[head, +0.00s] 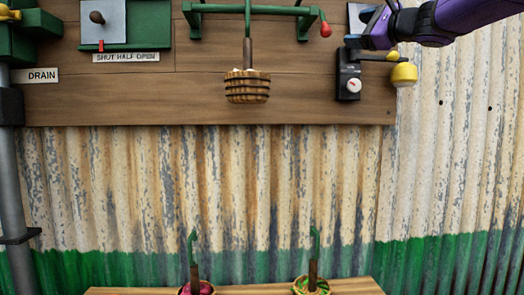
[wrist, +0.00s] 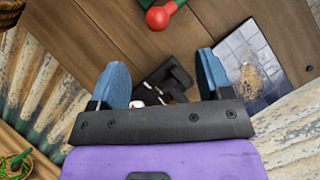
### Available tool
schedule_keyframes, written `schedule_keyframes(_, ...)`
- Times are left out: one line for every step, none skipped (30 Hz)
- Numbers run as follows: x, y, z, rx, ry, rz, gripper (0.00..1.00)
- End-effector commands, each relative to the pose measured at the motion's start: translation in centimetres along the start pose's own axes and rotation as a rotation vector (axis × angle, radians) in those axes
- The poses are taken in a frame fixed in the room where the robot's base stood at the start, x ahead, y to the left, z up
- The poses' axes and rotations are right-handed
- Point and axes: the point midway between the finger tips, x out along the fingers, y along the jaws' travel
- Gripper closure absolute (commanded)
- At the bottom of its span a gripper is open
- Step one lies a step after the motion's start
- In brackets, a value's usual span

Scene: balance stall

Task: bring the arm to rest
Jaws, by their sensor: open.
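My purple arm (head: 455,18) reaches in from the upper right in the head view. My gripper (head: 372,30) is at its end, in front of the upper right of the wooden board (head: 310,85). In the wrist view the two blue fingers of my gripper (wrist: 163,72) stand wide apart with nothing held between them. Behind the gap shows a black box (wrist: 178,76) with a white and red dial; this black box is just below my gripper in the head view (head: 348,76). I cannot tell how far the fingers are from it.
A yellow knob (head: 404,74) is close beside the black box. A green bar with a red knob (head: 325,30) is left of my gripper. A basket (head: 247,87) hangs at centre. Two more baskets (head: 197,289) (head: 311,286) are low down. The corrugated wall (head: 460,150) right of the board is clear.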

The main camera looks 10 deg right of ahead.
Motion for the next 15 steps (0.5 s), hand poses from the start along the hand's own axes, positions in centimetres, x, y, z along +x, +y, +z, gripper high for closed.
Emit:
schedule_keyframes(-0.1,0.3,0.1,-0.008,0.001,0.008,0.28)
schedule_keyframes(-0.1,0.7,0.2,-0.017,0.002,0.018,0.28)
schedule_keyframes(-0.3,1.4,0.5,-0.037,0.005,0.039,0.28)
schedule_keyframes(-0.5,2.2,0.7,-0.057,0.007,0.06,0.28)
schedule_keyframes(-0.7,3.1,0.8,-0.084,0.012,0.088,0.28)
schedule_keyframes(-1.2,4.7,1.1,-0.128,0.017,0.133,0.28)
schedule_keyframes(-1.6,6.0,1.4,-0.166,0.02,0.172,0.28)
schedule_keyframes(-2.2,7.5,1.6,-0.208,0.023,0.215,0.28)
schedule_keyframes(-3.0,9.6,1.9,-0.268,0.025,0.277,0.28)
schedule_keyframes(-3.8,11.2,2.1,-0.316,0.025,0.325,0.28)
schedule_keyframes(-4.5,12.8,2.2,-0.363,0.025,0.374,0.28)
schedule_keyframes(-5.6,14.8,2.3,-0.427,0.022,0.438,0.28)
schedule_keyframes(-6.5,16.4,2.4,-0.475,0.019,0.485,0.28)
schedule_keyframes(-7.5,17.9,2.4,-0.523,0.014,0.534,0.28)
schedule_keyframes(-8.8,19.8,2.4,-0.587,0.004,0.598,0.28)
